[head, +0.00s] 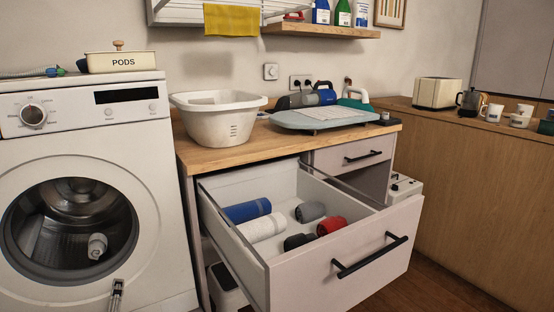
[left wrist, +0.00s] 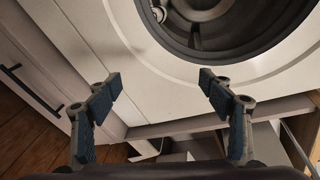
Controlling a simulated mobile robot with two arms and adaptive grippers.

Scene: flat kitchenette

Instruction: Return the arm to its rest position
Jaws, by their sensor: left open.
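My left gripper (left wrist: 160,83) is open in the left wrist view, its two dark fingers spread with nothing between them. It is in front of the washing machine (left wrist: 110,55), whose round door opening fills the top of that view. In the head view a small grey tip, likely of this gripper (head: 117,289), shows at the bottom edge before the washing machine (head: 165,215); the rest of the arm is out of frame. My right gripper is in neither view.
An open drawer (head: 340,262) juts out right of the washer, holding a blue roll (head: 247,210), a white roll (head: 262,228) and rolled cloths. A white basin (head: 217,120) and an ironing board (head: 315,117) sit on the counter above. A pale item (head: 97,246) lies in the drum.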

